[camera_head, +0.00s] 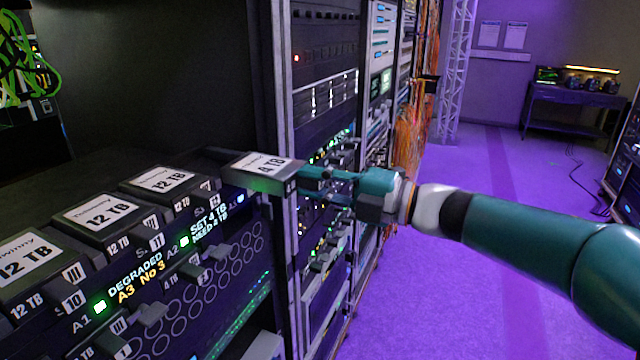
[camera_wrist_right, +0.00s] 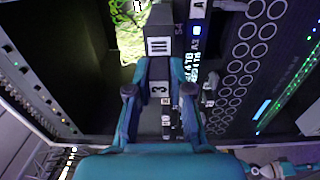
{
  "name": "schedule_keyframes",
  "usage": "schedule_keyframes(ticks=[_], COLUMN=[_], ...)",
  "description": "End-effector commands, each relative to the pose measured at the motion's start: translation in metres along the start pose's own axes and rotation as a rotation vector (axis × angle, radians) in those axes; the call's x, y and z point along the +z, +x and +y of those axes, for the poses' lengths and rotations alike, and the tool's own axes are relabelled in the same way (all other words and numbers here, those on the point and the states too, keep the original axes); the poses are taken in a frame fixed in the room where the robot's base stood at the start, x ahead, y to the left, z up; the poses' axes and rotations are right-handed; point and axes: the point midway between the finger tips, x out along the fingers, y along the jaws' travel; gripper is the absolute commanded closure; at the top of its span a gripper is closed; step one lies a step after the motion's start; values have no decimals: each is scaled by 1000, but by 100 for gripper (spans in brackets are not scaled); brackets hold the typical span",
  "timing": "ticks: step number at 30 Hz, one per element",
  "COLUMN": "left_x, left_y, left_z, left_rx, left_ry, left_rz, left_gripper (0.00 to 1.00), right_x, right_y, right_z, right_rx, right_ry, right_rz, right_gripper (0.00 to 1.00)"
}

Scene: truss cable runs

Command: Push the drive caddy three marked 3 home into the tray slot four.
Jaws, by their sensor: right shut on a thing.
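The drive caddy (camera_head: 262,165) has a white "4 TB" label on top. My right gripper (camera_head: 312,178) is shut on its near end, to the right of the tray's row of caddies. In the right wrist view the fingers (camera_wrist_right: 160,78) stand on both sides of a dark part with a white "3" tag (camera_wrist_right: 160,89). Another striped tag (camera_wrist_right: 157,46) lies beyond it. The tray front (camera_head: 190,285) carries lit text reading "DEGRADED A3 NO 3" and "SET 4 TB NEED 4 TB". The far end of the held caddy and slot four are not clear. My left gripper is not in view.
Several caddies labelled 12 TB (camera_head: 103,214) sit in the tray's row to the left. A rack post (camera_head: 283,110) and rack units stand close behind the held caddy. Orange cables (camera_head: 412,120) hang farther back. The purple floor (camera_head: 480,260) is open at right.

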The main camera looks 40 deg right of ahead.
Motion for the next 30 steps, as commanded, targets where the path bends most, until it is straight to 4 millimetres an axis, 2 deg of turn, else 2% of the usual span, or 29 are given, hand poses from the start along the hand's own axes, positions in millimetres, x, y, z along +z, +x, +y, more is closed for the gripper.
schedule_keyframes(ticks=[12,30], left_x=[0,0], left_y=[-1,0], left_z=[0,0], left_rx=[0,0], left_ry=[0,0], left_rz=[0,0], left_gripper=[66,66], right_x=[-1,-1], right_y=[12,13], right_z=[1,0], right_rx=[1,2], right_ry=[0,-1], right_rz=[2,1], right_gripper=[100,100])
